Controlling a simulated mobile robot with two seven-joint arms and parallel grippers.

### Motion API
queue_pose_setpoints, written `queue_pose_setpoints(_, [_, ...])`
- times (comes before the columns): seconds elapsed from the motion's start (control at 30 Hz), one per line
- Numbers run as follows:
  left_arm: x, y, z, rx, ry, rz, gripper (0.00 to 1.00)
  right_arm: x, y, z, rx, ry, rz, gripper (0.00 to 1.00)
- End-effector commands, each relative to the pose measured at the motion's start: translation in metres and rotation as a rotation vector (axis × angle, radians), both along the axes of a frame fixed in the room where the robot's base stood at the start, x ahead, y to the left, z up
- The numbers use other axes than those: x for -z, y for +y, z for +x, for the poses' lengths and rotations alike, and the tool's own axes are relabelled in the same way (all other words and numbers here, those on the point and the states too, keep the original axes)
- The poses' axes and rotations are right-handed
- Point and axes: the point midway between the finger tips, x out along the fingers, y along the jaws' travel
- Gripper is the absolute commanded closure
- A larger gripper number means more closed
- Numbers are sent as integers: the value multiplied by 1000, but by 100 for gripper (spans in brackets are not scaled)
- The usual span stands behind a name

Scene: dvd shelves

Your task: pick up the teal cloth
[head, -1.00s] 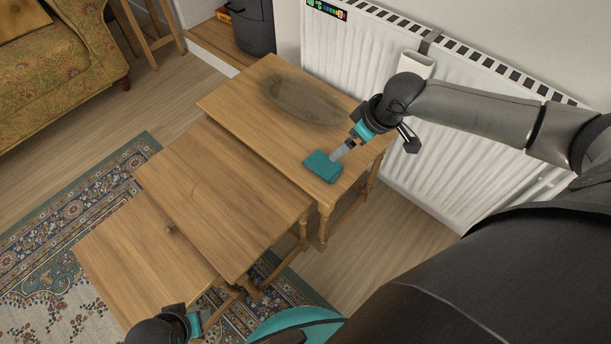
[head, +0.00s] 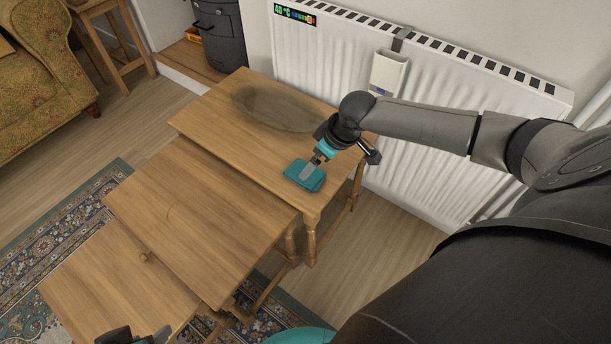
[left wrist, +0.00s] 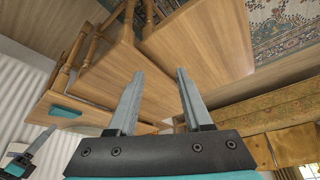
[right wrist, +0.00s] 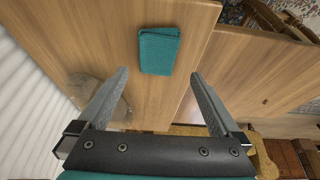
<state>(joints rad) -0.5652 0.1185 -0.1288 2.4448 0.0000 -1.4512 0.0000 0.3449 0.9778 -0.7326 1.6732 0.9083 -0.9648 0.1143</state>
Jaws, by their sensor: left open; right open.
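The teal cloth (head: 296,174), a folded rectangle, lies on the top of the tallest wooden table (head: 222,118), near its right front corner. My right gripper (head: 309,170) is over the cloth in the head view. In the right wrist view the cloth (right wrist: 159,52) lies beyond the two spread, empty fingers (right wrist: 159,75), centred between them; I cannot tell whether they touch it. My left gripper (left wrist: 160,73) is open and empty, away from the cloth (left wrist: 66,112). In the head view it is partly cut off at the bottom left.
Two lower nesting tables (head: 195,215) stand in front, stepping down to the left. A white radiator (head: 430,110) stands close behind the cloth's table. A dark oval mark (head: 275,108) is on that tabletop. A patterned armchair (head: 35,60) is at the far left.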

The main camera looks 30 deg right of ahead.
Motion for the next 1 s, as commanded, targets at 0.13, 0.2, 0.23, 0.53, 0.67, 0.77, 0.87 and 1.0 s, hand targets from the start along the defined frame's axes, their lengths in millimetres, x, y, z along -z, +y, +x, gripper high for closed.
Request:
queue_pose_setpoints(0.13, [5, -11, 11, 22, -84, -31, 50, 11, 2, 4, 1, -1, 1, 0])
queue_pose_setpoints(0.2, [6, -17, 17, 31, -124, -47, 50, 16, 2, 5, 1, 0, 1, 0])
queue_pose_setpoints(0.23, [6, -19, 19, 34, -140, -53, 50, 17, 2, 6, 1, 0, 0, 0])
queue_pose_setpoints(0.53, [4, -30, 29, 49, -222, -89, 50, 23, 3, 9, 0, -1, 0, 0])
queue_pose_setpoints(0.67, [5, -34, 32, 55, -251, -101, 50, 26, 3, 10, 0, -1, 0, 0])
queue_pose_setpoints(0.77, [7, -40, 37, 62, -296, -122, 50, 29, 3, 11, 0, -1, 0, 0])
queue_pose_setpoints(0.87, [7, -48, 42, 71, -349, -147, 50, 33, 3, 13, 0, 0, 0, 0])
queue_pose_setpoints(1.0, [7, -57, 48, 80, -421, -183, 50, 38, 3, 14, 0, 0, 0, 0])
